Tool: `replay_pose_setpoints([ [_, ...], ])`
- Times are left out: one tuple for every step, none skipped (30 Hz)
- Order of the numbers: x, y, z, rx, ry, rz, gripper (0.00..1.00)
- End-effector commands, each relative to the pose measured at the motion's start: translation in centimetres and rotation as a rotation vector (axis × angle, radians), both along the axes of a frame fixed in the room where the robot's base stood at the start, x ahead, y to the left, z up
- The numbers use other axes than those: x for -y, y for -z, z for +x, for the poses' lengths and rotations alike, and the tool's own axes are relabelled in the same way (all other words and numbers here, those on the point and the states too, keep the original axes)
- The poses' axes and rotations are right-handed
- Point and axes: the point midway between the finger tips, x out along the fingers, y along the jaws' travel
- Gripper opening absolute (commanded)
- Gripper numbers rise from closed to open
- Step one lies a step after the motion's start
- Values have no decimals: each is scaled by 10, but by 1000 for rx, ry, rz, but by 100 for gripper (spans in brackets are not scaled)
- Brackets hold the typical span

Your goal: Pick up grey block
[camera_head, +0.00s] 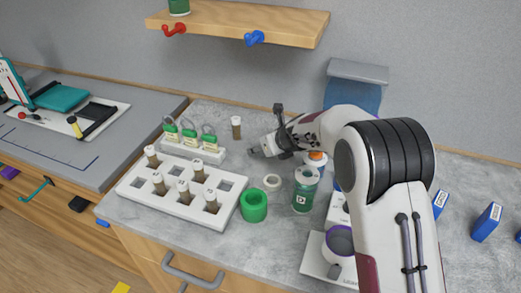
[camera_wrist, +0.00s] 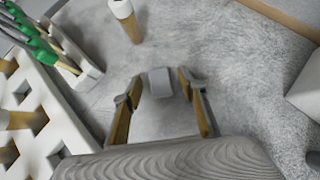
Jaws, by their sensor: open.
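The grey block (camera_wrist: 160,79) is small and lies on the grey counter in the wrist view, between and slightly ahead of my fingertips. My gripper (camera_wrist: 160,90) is open, with one finger on each side of the block's line and visible space to both. In the head view my gripper (camera_head: 257,152) is low over the counter, right of the small white rack. I cannot make out the block there; the gripper seems to hide it.
A brown vial with white cap (camera_head: 236,127) stands just behind my gripper. A white rack of vials (camera_head: 180,198) and a small rack with green-topped items (camera_head: 192,149) are left.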

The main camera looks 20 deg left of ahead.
Motion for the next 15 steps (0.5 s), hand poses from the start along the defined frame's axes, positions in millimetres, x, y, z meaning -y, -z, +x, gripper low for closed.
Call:
replay_pose_setpoints([
  [0,0,0,0,0,0,42],
  [0,0,0,0,0,0,36],
  [0,0,0,0,0,0,28],
  [0,0,0,0,0,0,22],
  [0,0,0,0,0,0,15],
  [0,0,0,0,0,0,13],
  [0,0,0,0,0,0,14],
  [0,0,0,0,0,0,14],
  [0,0,0,0,0,0,14],
  [0,0,0,0,0,0,14],
  [0,0,0,0,0,0,14],
  [0,0,0,0,0,0,14],
  [0,0,0,0,0,0,14],
  [0,0,0,0,0,0,14],
  [0,0,0,0,0,0,14],
])
